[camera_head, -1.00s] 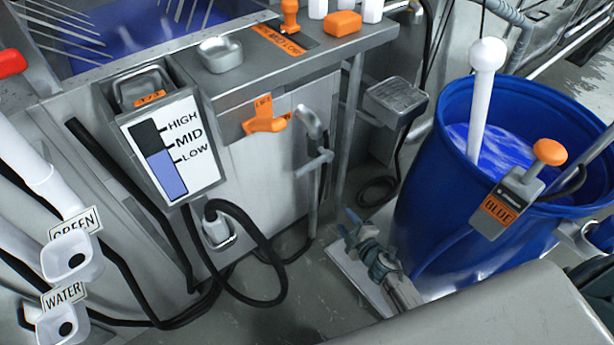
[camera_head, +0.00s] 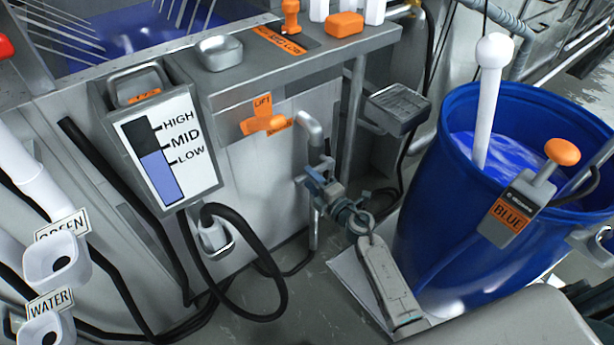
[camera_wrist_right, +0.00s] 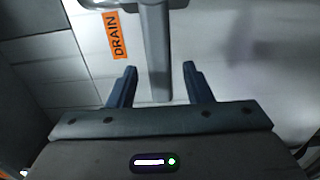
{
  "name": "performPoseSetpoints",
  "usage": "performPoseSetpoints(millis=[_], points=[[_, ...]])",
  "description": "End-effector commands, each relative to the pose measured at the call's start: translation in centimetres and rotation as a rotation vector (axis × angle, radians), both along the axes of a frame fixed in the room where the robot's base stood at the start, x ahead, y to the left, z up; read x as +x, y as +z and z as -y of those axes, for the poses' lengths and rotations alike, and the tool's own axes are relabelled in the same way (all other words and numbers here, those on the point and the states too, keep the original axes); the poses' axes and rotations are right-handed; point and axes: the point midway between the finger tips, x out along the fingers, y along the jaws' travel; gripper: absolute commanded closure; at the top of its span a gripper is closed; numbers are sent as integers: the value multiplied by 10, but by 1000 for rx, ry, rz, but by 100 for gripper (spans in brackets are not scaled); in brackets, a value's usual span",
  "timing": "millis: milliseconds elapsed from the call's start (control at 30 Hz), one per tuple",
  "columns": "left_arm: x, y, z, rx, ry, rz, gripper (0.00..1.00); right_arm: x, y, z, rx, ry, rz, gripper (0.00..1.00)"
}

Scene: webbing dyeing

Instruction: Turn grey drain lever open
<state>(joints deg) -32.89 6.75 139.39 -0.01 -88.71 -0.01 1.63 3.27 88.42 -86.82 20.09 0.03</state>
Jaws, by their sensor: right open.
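The grey drain lever (camera_wrist_right: 158,60) shows in the right wrist view as a straight bar coming down from the top, its end between the two fingers. My right gripper (camera_wrist_right: 147,85) is open, with a gap on both sides of the bar. Whether a finger touches it, I cannot tell. An orange DRAIN label (camera_wrist_right: 117,35) is left of the bar in the wrist view. My left gripper is not in view.
A blue barrel (camera_head: 423,185) stands to the right of my right arm. A black hose (camera_head: 277,290) loops at the lower left, under the level gauge (camera_head: 168,150).

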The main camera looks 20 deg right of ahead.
Motion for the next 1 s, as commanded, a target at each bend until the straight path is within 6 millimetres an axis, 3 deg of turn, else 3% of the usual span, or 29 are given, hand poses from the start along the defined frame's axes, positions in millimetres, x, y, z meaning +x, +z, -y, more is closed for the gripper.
performPoseSetpoints(millis=[200,500,533,767,1000], points=[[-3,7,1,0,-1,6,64,20,-1,-7,1,0,0,55],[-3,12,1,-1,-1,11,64,23,-1,-8,1,-1,-1,55],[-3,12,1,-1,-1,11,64,23,-1,-8,1,-1,-1,56],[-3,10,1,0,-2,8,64,22,-1,-8,1,-1,0,100],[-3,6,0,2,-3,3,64,24,-2,-8,-5,-1,2,100]])
